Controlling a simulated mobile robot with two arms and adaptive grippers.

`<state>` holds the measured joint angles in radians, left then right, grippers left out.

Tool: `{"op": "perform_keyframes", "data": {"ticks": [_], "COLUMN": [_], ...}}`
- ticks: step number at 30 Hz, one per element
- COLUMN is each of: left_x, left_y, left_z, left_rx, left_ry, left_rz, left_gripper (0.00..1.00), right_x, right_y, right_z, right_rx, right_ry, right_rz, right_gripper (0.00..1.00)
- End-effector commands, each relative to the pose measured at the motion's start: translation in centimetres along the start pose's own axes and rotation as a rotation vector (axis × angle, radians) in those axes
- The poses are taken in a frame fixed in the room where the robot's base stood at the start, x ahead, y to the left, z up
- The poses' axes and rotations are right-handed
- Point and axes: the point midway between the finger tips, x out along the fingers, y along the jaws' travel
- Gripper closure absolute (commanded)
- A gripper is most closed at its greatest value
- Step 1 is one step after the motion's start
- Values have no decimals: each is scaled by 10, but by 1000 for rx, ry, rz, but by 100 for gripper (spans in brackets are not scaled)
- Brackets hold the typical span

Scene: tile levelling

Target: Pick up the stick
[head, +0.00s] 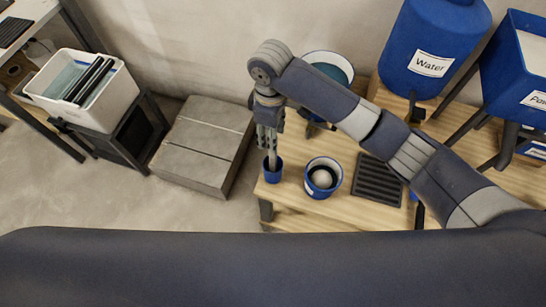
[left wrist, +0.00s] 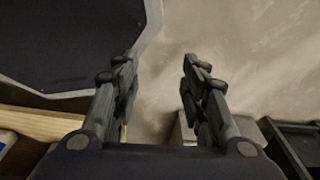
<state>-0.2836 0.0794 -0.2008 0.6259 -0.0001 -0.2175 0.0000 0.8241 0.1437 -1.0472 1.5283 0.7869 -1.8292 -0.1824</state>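A thin grey stick (head: 272,160) stands upright in a small blue cup (head: 273,173) at the table's left end in the head view. My right gripper (head: 267,142) points down directly above the cup, its fingers at the stick's upper part. The fingers hide the stick's top, and I cannot tell whether they are closed on it. The stick's lower end is hidden inside the cup. My left gripper (left wrist: 160,85) is open and empty in the left wrist view, with bare floor between its fingers. It does not show in the head view.
On the wooden table (head: 308,207) are a blue-and-white bucket (head: 311,188) holding a pale round thing and a dark ribbed tray (head: 377,180). A blue water container (head: 428,35) stands behind. Grey slabs (head: 205,140) and a white bin (head: 115,105) are at left.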

Motion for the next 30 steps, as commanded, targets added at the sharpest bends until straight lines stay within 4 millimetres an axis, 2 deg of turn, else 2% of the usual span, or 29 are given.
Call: {"op": "perform_keyframes", "data": {"ticks": [3,8,11,18,21,26,27,30], "left_x": [-4,-7,-12,-16,-15,-15,-15,-15], "left_y": [4,7,6,2,1,1,2,3], "left_z": [24,40,37,5,0,5,8,15], "left_rx": [0,0,0,-1,-1,-1,-1,-1], "left_ry": [-35,-59,-55,-8,0,-9,-13,-23], "left_rz": [5,8,8,2,1,2,2,3], "left_gripper": [60,60,60,60,60,60,60,60], "right_x": [15,25,38,70,73,74,74,73], "right_y": [0,2,4,6,7,6,6,6], "right_z": [0,1,2,1,1,1,1,1], "right_rx": [0,1,2,0,-1,-1,-1,-1], "right_ry": [-1,-1,-3,0,1,2,2,2], "right_rz": [-1,0,0,1,3,3,3,2], "right_gripper": [60,60,60,60,60,60,65,87]}}
